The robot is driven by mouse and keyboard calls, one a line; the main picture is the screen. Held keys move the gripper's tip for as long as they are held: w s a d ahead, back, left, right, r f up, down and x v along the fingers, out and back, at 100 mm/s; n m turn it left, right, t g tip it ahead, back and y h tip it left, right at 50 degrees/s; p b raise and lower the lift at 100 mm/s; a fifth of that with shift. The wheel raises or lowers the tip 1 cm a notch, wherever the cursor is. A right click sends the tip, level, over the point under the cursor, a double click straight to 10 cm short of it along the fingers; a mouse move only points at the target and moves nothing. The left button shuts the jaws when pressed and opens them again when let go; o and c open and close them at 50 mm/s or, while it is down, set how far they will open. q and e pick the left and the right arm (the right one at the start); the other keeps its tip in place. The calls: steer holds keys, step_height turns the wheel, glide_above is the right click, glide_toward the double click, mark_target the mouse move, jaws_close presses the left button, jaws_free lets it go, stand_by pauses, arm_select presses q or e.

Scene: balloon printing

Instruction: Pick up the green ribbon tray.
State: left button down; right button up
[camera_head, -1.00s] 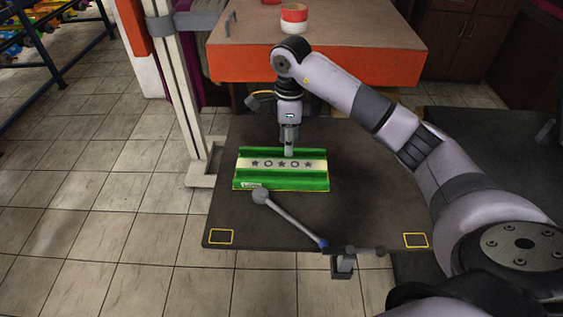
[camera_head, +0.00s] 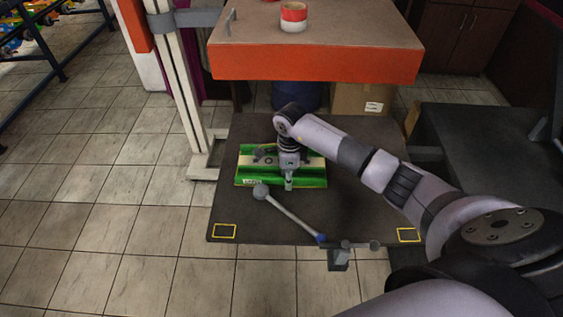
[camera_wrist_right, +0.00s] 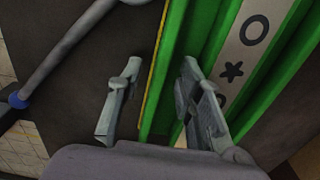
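The green ribbon tray (camera_head: 312,178) lies on the dark board, with a pale strip of dark stars and rings along its middle. My right gripper (camera_head: 289,184) points down at its near long side, and my right arm hides part of the strip. In the right wrist view the right gripper (camera_wrist_right: 157,100) is open. One finger is over the dark board outside the tray, the other over the green tray (camera_wrist_right: 178,60). The near green wall runs between them; I cannot tell whether they touch it. My left gripper is not in view.
A grey lever (camera_head: 290,213) with a round knob lies across the dark board (camera_head: 255,222) just in front of the tray. A pale post (camera_head: 180,80) stands to the left. An orange-edged table (camera_head: 320,62) with red and white rolls (camera_head: 293,17) is behind.

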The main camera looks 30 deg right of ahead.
steer(key=shift+f, duration=0.2)
steer(key=shift+c, duration=0.5)
jaws_close()
steer(key=shift+w+r, duration=0.1)
